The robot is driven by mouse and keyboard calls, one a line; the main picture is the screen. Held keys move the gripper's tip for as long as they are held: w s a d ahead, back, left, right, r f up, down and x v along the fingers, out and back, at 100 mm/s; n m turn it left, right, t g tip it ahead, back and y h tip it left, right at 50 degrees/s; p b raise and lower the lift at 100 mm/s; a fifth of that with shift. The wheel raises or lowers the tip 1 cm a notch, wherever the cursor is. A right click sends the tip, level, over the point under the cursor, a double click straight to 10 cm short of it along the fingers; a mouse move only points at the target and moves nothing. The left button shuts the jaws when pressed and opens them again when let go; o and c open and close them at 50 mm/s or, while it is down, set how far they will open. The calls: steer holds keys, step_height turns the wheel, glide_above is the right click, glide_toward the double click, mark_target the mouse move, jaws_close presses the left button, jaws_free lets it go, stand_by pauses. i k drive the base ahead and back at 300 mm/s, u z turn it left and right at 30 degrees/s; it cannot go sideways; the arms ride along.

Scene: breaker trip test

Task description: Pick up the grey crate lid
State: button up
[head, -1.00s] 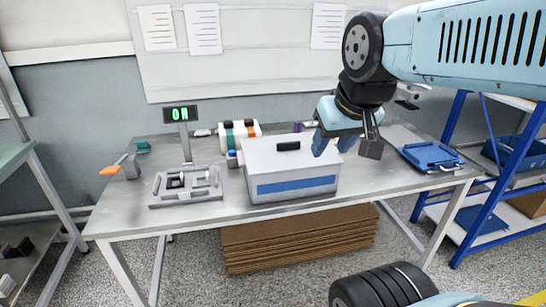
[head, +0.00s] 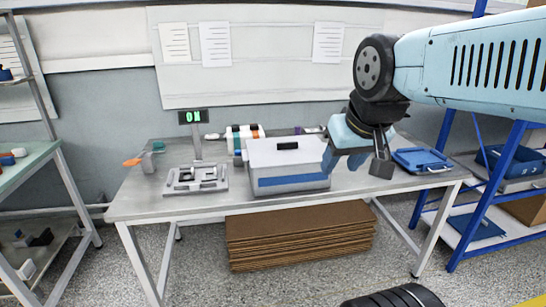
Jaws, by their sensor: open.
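The grey crate (head: 262,180) stands on the metal table, with a blue stripe along its front. Its grey lid (head: 270,153) lies flat on top and has a small black handle (head: 288,146) near the back middle. My gripper (head: 352,170) is open and empty. It appears at the crate's right end in the picture, and one blue finger overlaps the crate's right edge. I cannot tell whether it touches the crate. The handle is in plain view, to the left of the gripper.
An orange-handled tool (head: 135,161) is at the far left. A blue clipboard-like item (head: 421,160) lies at the right. Cardboard (head: 300,236) is stacked below.

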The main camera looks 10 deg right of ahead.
mark_target(282, 151)
steer(key=z, duration=0.2)
steer(key=i, duration=0.85)
steer(key=u, duration=0.1)
